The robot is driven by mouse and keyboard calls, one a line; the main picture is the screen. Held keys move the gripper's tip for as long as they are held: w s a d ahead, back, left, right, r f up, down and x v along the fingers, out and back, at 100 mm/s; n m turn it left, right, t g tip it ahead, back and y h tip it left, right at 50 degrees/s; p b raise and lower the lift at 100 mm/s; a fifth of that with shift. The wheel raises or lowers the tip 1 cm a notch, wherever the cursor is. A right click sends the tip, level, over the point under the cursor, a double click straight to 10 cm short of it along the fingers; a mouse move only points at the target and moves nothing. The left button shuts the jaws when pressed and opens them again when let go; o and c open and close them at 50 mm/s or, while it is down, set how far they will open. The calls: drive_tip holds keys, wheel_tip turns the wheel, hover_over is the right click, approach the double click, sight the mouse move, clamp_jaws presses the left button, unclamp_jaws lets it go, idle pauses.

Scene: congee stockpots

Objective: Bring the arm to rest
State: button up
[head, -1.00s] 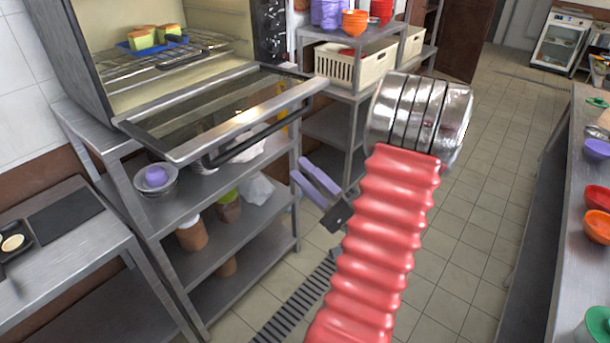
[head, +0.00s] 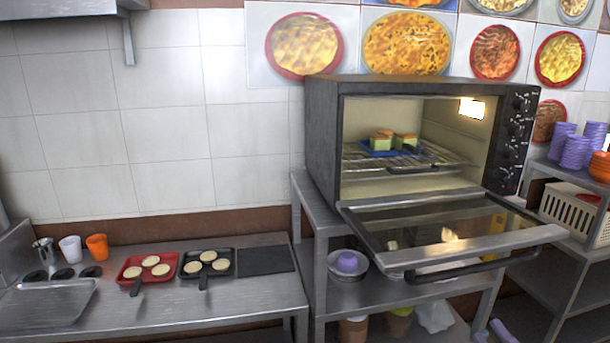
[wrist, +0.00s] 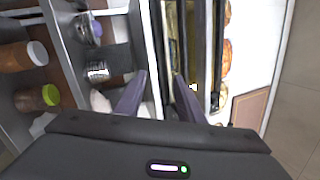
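My gripper (wrist: 160,84) shows in the wrist view with its two purple fingers spread apart and nothing visible between them. The oven and shelf appear turned sideways beyond the fingers. In the head view only a small purple part of my gripper (head: 502,332) shows at the bottom edge, below the open oven door, in front of the shelf. The rest of my arm is out of the head view.
The oven (head: 322,140) is open, its glass door (head: 450,236) folded down and sticking out. Inside, a blue tray (head: 368,151) with green and yellow pieces sits on the rack. The metal shelf (head: 320,262) stands below. A counter (head: 240,300) with pans is at left.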

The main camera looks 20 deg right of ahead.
drive_tip(key=s+a+f+n+g+y, duration=0.3)
drive_tip(key=a+f+n+g, duration=0.15)
drive_tip(key=a+g, duration=0.55)
drive_tip(key=s+a+f+n+g+y, duration=0.2)
drive_tip(key=a+f+n+g+y, duration=0.3)
drive_tip(key=a+g, duration=0.55)
drive_tip(key=w+a+r+n+t+h, duration=0.3)
drive_tip(key=a+r+n+h, duration=0.5)
drive_tip(key=a+r+n, duration=0.3)
wheel_tip(320, 180, up, 4)
drive_tip(key=shift+a+f+t+h, duration=0.25)
drive_tip(key=shift+a+t+h, duration=0.15)
drive_tip(key=shift+a+t, duration=0.4)
drive_tip(key=shift+w, duration=0.15)
drive_tip(key=shift+c, duration=0.5)
